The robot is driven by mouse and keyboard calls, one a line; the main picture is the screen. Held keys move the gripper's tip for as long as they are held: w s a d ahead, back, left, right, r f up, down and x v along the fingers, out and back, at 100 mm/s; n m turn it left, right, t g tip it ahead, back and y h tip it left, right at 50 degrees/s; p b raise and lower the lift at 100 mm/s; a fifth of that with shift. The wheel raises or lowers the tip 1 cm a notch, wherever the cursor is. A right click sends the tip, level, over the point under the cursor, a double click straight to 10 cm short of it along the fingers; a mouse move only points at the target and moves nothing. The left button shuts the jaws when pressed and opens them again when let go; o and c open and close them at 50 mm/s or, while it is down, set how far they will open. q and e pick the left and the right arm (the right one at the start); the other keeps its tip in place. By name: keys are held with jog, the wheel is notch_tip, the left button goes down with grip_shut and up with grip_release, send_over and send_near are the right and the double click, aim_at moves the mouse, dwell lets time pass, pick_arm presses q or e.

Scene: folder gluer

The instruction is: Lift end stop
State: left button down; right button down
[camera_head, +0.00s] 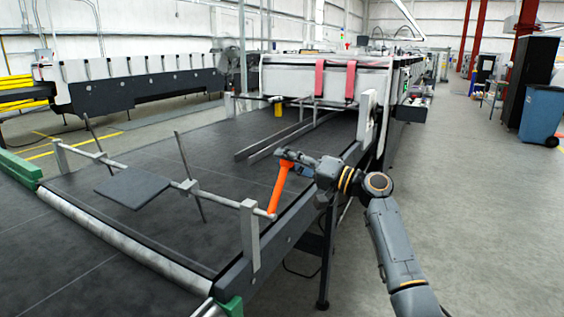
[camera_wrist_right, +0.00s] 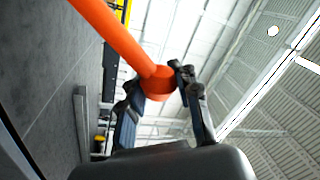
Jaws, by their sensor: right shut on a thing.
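The end stop is a dark flat plate (camera_head: 132,187) on a grey crossbar (camera_head: 217,194) that spans the conveyor. An orange handle (camera_head: 278,187) stands at the right end of the crossbar, tilted up and away. My right gripper (camera_head: 287,158) is at the handle's upper end. In the right wrist view, my right gripper (camera_wrist_right: 160,88) has its two fingers on either side of the tip of the orange handle (camera_wrist_right: 118,38), shut on it. My left gripper is not in view.
The dark conveyor belt (camera_head: 225,150) lies under the crossbar, with a post (camera_head: 250,236) holding the bar at the near right. Two thin rods (camera_head: 189,178) cross the bar. The folder gluer body (camera_head: 325,80) stands behind. The floor (camera_head: 480,220) to the right is clear.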

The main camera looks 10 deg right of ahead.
jog(key=shift+w+d+f+m, duration=0.1)
jog(key=shift+d+f+m, duration=0.1)
jog(key=shift+f+m, duration=0.15)
jog(key=c, duration=1.2)
grip_release()
jog(key=shift+o, duration=1.2)
jog(key=shift+d, duration=0.25)
jog(key=shift+r, duration=0.1)
jog(key=v, duration=1.2)
jog(key=shift+a, duration=0.1)
